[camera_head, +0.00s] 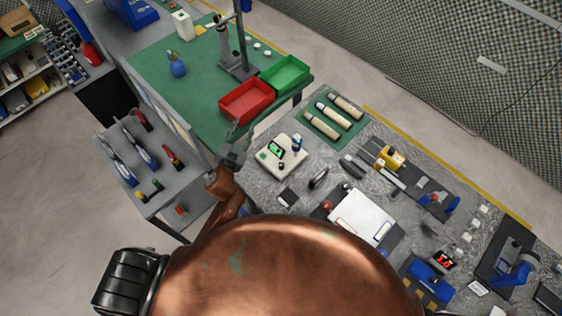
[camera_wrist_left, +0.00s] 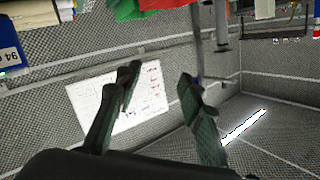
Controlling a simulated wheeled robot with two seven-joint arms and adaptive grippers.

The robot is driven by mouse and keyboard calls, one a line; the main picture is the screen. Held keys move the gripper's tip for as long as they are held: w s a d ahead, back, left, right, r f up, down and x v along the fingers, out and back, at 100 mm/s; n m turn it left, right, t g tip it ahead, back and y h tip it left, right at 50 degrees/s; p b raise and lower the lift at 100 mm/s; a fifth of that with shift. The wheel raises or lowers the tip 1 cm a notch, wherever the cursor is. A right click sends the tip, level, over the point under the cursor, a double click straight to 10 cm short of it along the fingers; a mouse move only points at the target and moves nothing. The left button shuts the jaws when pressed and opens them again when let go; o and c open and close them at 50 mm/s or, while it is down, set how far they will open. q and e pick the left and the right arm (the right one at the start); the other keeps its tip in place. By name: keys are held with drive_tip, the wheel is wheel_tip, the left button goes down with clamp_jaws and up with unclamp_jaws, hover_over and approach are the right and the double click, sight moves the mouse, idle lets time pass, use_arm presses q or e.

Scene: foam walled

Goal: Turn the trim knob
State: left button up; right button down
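My left gripper (camera_head: 234,135) is raised beside the grey bench, left of a white box device (camera_head: 270,160) with a green lit display (camera_head: 276,150). A small dark blue and white upright part (camera_head: 297,142) stands at that device's right side. I cannot tell which part is the trim knob; no knob is clear at this size. In the left wrist view the two dark fingers of my left gripper (camera_wrist_left: 158,82) stand apart with nothing between them. They point at a wall with a whiteboard (camera_wrist_left: 118,98), not at the device. My right gripper is not in view.
A red bin (camera_head: 246,101) and a green bin (camera_head: 286,74) stand on the green-topped table (camera_head: 205,85) behind the gripper. A clipboard (camera_head: 361,217) lies in front. A tool cart (camera_head: 150,165) stands left.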

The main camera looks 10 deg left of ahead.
use_arm(q)
drive_tip(key=w+d+r+m+g+h, duration=0.1)
drive_tip(key=d+r+m+h, duration=0.55)
drive_tip(key=d, duration=0.45)
drive_tip(key=d+r+m+h, duration=0.6)
drive_tip(key=d+r, duration=0.1)
drive_tip(key=d, duration=0.5)
drive_tip(key=s+d+f+m+g+h, duration=0.25)
drive_tip(key=s+d+m+g, duration=0.25)
drive_tip(key=d+m+g, duration=0.4)
drive_tip(key=m+g+y+p, duration=0.15)
drive_tip(key=g+y, duration=0.45)
drive_tip(key=y, duration=0.9)
hover_over(281, 164)
drive_tip(key=f, duration=1.7)
drive_tip(key=shift+w+d, duration=0.1)
drive_tip(key=shift+d, duration=0.1)
drive_tip(key=shift+a+f+n+p, duration=0.2)
drive_tip(key=shift+f+n+p, duration=0.05)
drive_tip(key=shift+n+p, duration=0.05)
drive_tip(key=shift+f+p, duration=0.6)
drive_tip(key=shift+f, duration=3)
